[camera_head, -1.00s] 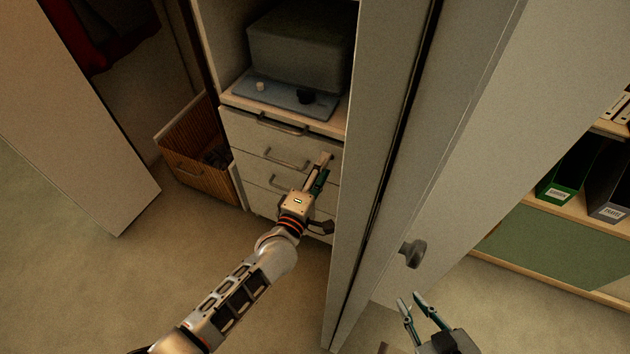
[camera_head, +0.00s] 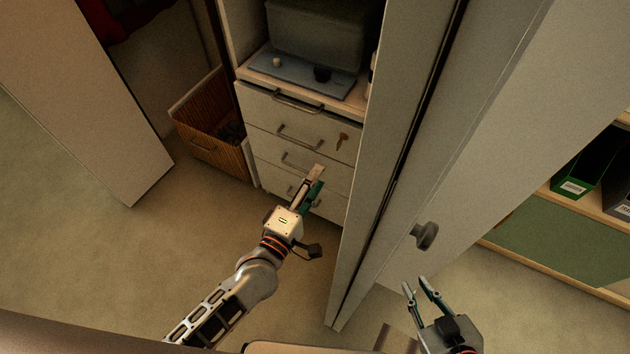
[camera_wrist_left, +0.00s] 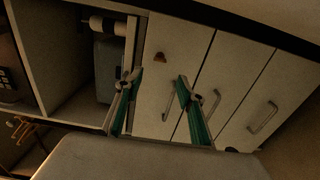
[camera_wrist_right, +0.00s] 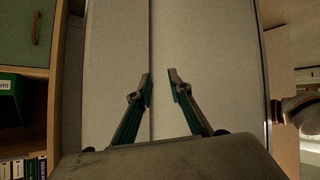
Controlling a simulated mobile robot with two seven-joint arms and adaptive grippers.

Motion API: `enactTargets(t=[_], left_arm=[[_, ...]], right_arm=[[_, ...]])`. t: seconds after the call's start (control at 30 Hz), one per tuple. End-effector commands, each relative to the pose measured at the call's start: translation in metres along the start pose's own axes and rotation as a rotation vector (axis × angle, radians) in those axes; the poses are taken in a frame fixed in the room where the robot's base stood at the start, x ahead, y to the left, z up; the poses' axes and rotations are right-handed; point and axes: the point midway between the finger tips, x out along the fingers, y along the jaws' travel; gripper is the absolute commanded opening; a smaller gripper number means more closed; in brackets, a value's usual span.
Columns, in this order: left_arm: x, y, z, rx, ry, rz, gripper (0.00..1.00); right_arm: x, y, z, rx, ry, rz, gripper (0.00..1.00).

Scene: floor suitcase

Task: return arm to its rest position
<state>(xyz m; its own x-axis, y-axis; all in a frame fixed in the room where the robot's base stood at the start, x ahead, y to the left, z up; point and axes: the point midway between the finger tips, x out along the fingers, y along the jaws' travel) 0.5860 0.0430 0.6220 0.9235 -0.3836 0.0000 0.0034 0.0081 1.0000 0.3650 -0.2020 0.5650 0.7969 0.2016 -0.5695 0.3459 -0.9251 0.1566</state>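My left gripper (camera_head: 316,177) is in front of the lower drawers of a white drawer unit (camera_head: 262,105). Its fingers stand apart and empty in the left wrist view (camera_wrist_left: 160,88). A small brown key-like piece (camera_head: 342,139) sits on the front of an upper drawer; it also shows in the left wrist view (camera_wrist_left: 188,45), beyond the fingers.
A tall pale door (camera_head: 400,170) stands between my two grippers. A wicker basket (camera_head: 208,150) sits on the floor left of the drawers. A grey box (camera_head: 310,40) rests on a blue tray above the drawers. A shelf with binders (camera_head: 585,170) is at the right.

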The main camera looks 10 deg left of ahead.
Motion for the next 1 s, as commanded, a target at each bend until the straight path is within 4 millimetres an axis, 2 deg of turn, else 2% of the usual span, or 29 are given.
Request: enactTargets(t=[0.33,0.47,0.53,0.6,0.67,0.83,1.0], left_arm=[[0.0,0.001,0.0,0.005,-0.001,-0.001,0.39],[-0.012,0.012,0.0,0.106,-0.012,-0.011,0.39],[-0.026,0.022,0.001,0.229,-0.026,-0.029,0.39],[-0.048,0.029,0.0,0.396,-0.046,-0.064,0.39],[-0.07,0.032,-0.002,0.56,-0.068,-0.108,0.39],[-0.146,0.025,-0.018,1.02,-0.161,-0.277,0.39],[-0.222,0.011,-0.039,1.381,-0.293,-0.455,0.39]], right_arm=[[0.0,0.0,-0.002,-0.001,0.003,0.001,0.19],[-0.003,0.006,-0.021,-0.005,0.032,0.01,0.19],[-0.005,0.011,-0.038,-0.006,0.055,0.017,0.19],[-0.011,0.009,-0.032,0.007,0.037,0.014,0.19],[-0.015,0.009,-0.036,0.013,0.037,0.014,0.19],[-0.027,0.01,-0.049,0.031,0.033,0.013,0.19],[-0.037,0.007,-0.047,0.05,0.009,0.007,0.19]])
